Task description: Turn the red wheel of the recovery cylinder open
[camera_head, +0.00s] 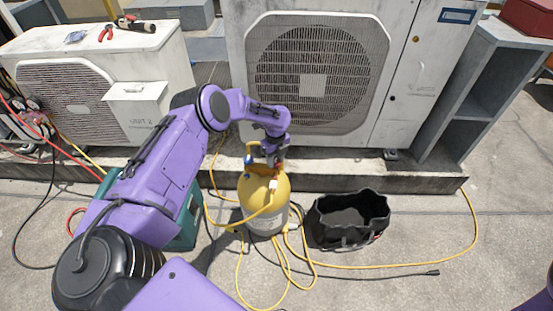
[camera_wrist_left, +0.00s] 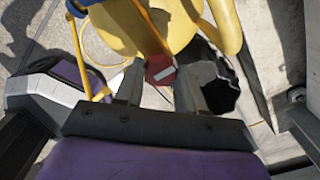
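The recovery cylinder (camera_head: 262,207) is yellow above and grey below, and stands upright on the rooftop in front of the large condenser. Its yellow top also shows in the left wrist view (camera_wrist_left: 182,28). My left gripper (camera_head: 272,160) points down at the cylinder's top and hides most of the valve in the head view. In the left wrist view the red wheel (camera_wrist_left: 158,69), with a white mark, shows between the two fingertips (camera_wrist_left: 160,80). The fingers stand apart with the wheel between them; whether they press on it I cannot tell. My right gripper is out of view.
A black open tool bag (camera_head: 347,218) stands right of the cylinder. Yellow hoses (camera_head: 395,265) loop around its foot and across the floor. The large condenser (camera_head: 312,75) stands behind on a low ledge, and a teal case (camera_head: 188,222) is at left.

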